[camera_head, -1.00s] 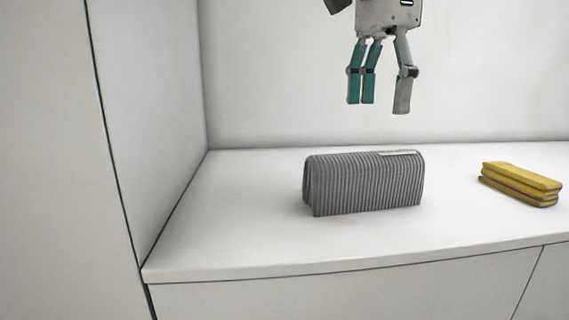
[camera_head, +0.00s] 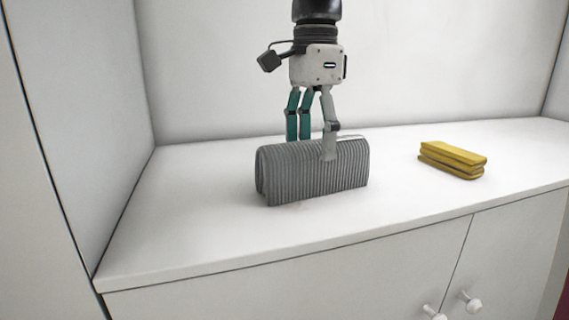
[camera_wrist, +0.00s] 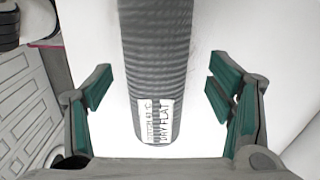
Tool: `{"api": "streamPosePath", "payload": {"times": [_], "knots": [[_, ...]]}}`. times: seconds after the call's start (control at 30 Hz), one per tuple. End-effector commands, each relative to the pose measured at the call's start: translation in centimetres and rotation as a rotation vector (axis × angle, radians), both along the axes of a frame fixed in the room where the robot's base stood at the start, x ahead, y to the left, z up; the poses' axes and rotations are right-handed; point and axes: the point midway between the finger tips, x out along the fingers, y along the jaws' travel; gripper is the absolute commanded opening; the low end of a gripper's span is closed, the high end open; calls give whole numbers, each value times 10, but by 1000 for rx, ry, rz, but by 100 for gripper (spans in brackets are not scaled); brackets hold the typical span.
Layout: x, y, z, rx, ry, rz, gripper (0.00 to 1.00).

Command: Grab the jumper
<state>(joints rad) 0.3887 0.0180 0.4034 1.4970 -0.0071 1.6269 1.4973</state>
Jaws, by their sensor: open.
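The jumper is a grey ribbed folded bundle (camera_head: 310,178) standing on the white countertop in the head view. In the wrist view the jumper (camera_wrist: 157,60) runs lengthwise between the fingers, with a white care label at its near end. My gripper (camera_head: 313,148) points down over the jumper, its fingers open. One grey finger overlaps the jumper's front face in the head view; the teal-padded fingers are behind its top edge. In the wrist view the gripper (camera_wrist: 165,103) has clear gaps on both sides of the jumper.
A folded yellow cloth stack (camera_head: 452,160) lies on the countertop (camera_head: 200,235) to the right, apart from the jumper. A white side wall (camera_head: 95,130) stands at the left. Cabinet doors with white knobs are below the front edge.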

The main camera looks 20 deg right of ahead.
Motion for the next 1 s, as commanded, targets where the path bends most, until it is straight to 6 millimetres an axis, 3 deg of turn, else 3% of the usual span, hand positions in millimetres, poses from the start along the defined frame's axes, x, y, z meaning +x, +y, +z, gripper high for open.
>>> {"api": "streamPosePath", "payload": {"times": [0.3, 0.6, 0.9, 1.0], "knots": [[-4, -4, -41, 1, 4, 0, 75], [-3, -4, -46, 0, 2, 0, 75], [-3, -4, -46, 0, 2, 0, 12], [-3, -4, -45, -1, 1, 0, 12]]}}
